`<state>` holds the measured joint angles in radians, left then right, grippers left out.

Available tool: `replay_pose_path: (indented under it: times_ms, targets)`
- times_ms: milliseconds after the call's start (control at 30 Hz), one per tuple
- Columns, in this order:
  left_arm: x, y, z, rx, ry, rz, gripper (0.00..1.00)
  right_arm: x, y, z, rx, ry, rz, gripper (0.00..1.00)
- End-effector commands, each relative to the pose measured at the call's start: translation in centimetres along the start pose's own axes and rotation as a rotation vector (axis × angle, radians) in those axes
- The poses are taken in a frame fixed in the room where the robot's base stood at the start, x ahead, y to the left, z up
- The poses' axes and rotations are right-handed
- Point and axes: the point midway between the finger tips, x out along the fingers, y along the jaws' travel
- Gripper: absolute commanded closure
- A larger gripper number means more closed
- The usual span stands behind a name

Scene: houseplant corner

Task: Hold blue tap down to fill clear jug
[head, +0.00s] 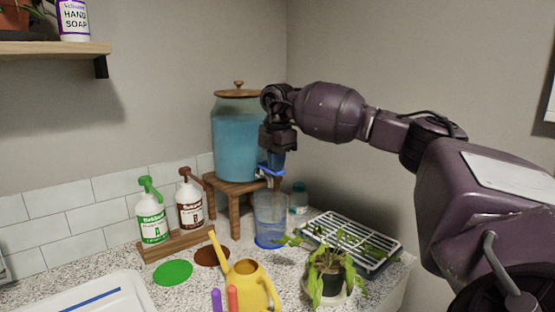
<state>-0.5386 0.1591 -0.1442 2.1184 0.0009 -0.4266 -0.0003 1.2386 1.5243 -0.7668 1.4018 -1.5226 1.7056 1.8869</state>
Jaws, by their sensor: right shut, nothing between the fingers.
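A large glass dispenser (234,142) with blue water and a wooden lid stands on a wooden stand (228,188) in the corner. Its blue tap (265,170) shows at the lower right of the dispenser. A clear jug (270,220) stands upright on the counter under the tap, with a blue tint at its bottom. My right gripper (276,172) points down at the tap, shut with nothing between its fingers. The fingertips appear to be at or just over the tap lever; whether they press it cannot be told. My left gripper is not in view.
A yellow watering can (247,285) and a potted plant (328,278) stand in front of the jug. A drying rack (350,243) lies at right. Green (152,215) and brown (190,203) pump bottles stand at left. A shelf (50,48) is at upper left.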

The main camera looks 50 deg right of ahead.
Motion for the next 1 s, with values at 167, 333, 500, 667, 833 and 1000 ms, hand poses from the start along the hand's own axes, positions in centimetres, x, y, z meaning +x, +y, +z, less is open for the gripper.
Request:
replay_pose_path:
  times_ms: [167,333,500,667,833,1000]
  targets:
    - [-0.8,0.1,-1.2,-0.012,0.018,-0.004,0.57,-0.2,-0.5,0.1,0.000,-0.002,0.093,1.00]
    - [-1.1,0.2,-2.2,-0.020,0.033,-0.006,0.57,0.5,-0.6,0.1,0.000,0.000,0.165,1.00]
    - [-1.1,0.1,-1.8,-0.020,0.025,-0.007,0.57,1.4,-0.4,0.0,-0.001,0.000,0.170,1.00]
    - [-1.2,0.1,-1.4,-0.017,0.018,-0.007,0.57,1.6,-0.4,0.0,-0.001,0.000,0.166,1.00]
    - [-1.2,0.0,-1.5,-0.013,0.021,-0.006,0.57,1.6,-0.4,0.0,-0.001,0.000,0.166,1.00]
    - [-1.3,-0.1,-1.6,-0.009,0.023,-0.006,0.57,1.6,-0.4,0.0,-0.001,0.000,0.167,1.00]
